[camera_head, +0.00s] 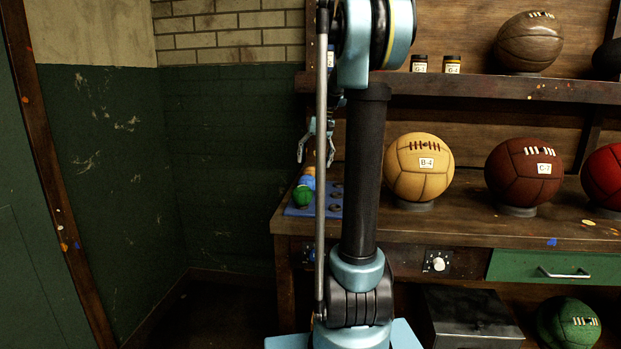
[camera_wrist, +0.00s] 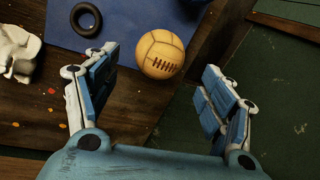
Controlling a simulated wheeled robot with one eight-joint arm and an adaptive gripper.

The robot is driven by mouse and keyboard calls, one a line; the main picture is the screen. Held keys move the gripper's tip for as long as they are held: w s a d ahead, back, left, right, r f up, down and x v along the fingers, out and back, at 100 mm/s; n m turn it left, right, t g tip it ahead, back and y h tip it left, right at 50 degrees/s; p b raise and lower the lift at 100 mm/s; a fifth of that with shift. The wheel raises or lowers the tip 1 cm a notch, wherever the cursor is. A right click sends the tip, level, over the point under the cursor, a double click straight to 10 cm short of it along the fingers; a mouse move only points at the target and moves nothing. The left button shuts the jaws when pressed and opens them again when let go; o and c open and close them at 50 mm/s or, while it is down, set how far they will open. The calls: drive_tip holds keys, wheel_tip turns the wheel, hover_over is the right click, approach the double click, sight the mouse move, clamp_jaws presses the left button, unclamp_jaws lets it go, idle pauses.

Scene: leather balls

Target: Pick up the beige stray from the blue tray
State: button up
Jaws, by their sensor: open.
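The beige ball (camera_wrist: 160,54), with dark lacing, sits at the near edge of the blue tray (camera_wrist: 128,28) in the wrist view. My gripper (camera_wrist: 158,68) is open, with one finger to the left of the ball and one to the right. Both fingers are apart from the ball and nothing is between them. In the head view my gripper (camera_head: 316,148) is above the blue tray (camera_head: 294,211), partly hidden by my arm. A small orange-beige patch (camera_head: 309,170) shows there behind a blue ball; I cannot tell if it is the beige ball.
A green ball (camera_head: 303,196) and a blue ball (camera_head: 307,182) are on the tray. A black ring (camera_wrist: 86,18) is on the tray and a white crumpled object (camera_wrist: 18,50) stands at left. Large beige (camera_head: 419,167) and brown (camera_head: 523,171) balls stand on the bench at right.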

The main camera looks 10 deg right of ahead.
sight(312, 174)
drive_tip(key=shift+a+f, duration=0.15)
drive_tip(key=shift+f, duration=0.85)
drive_tip(key=shift+a+f, duration=0.2)
drive_tip(key=shift+f, duration=0.85)
drive_tip(key=shift+a+f, duration=0.15)
drive_tip(key=shift+f, duration=0.85)
drive_tip(key=c, duration=1.2)
